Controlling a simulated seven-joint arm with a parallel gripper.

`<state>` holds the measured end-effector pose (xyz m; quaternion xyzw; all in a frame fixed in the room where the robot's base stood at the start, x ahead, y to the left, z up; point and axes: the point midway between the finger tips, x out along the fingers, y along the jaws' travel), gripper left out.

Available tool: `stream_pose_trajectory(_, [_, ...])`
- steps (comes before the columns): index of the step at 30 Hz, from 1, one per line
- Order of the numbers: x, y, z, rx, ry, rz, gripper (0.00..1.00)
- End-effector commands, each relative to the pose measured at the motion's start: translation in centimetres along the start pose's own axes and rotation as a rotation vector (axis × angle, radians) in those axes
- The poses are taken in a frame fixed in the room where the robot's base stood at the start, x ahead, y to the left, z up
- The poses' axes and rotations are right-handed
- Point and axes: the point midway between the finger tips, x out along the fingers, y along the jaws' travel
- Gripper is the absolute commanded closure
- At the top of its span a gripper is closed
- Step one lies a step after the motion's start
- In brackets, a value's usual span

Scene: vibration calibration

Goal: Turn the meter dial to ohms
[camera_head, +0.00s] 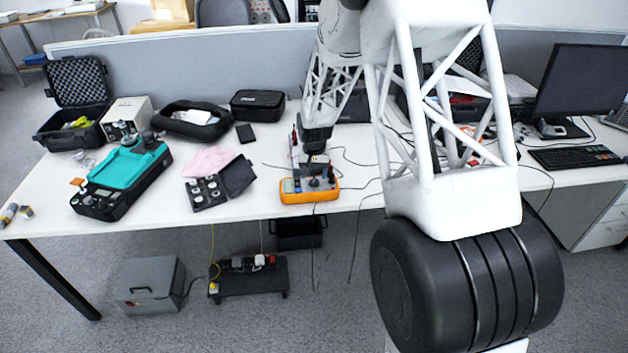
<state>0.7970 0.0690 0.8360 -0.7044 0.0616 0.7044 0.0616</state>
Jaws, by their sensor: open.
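The meter (309,196) is an orange-edged box with a grey face, near the front edge of the white table. Its dark dial (315,183) shows small on the face; its setting is too small to read. My gripper (313,160) is at the end of my white lattice arm, pointing down just above and behind the meter's face. It is open, and its fingertips are small and dark, so I cannot tell whether they touch the dial. Part of the meter's far side is hidden by the gripper.
Dark cables run across the table (250,207) around the meter, and some hang over its front edge. A black case of round weights (207,192) and a pink cloth (207,161) lie to the left. A teal-and-black device (122,178) is further left. A monitor (585,85) stands right.

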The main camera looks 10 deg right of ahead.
Motion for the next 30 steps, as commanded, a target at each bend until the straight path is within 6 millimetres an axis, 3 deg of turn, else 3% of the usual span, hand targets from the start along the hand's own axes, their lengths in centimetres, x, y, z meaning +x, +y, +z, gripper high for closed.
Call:
stream_pose_trajectory(9, [2.9, 0.0, 0.0, 0.000, -0.001, 0.000, 0.41])
stream_pose_trajectory(22, [3.4, 0.0, 0.0, 0.000, 0.000, 0.000, 0.41])
stream_pose_trajectory(30, [3.4, 0.0, 0.0, 0.000, 0.000, 0.000, 0.80])
